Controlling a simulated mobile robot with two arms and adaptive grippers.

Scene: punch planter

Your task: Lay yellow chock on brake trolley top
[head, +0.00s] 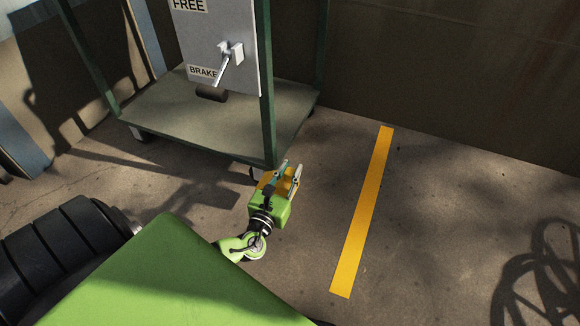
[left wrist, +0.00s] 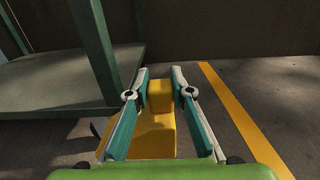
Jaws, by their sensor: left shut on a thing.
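The yellow chock (left wrist: 153,128) is between the two fingers of my left gripper (left wrist: 160,88), which is shut on it. In the head view the same gripper (head: 286,172) stands beside the near right corner post of the brake trolley, with part of the chock (head: 267,180) showing at its fingers. The trolley has green posts, a grey-green lower deck (head: 165,112) and a grey panel (head: 220,45) marked FREE and BRAKE with a lever (head: 226,65). The trolley's upper part is cut off by the frame. My right gripper is not in view.
A green corner post (head: 268,100) stands close to the left of my left gripper. A yellow floor stripe (head: 365,205) runs to the right over open concrete. A dark wall (head: 460,80) closes the back. Shadows fall on the floor.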

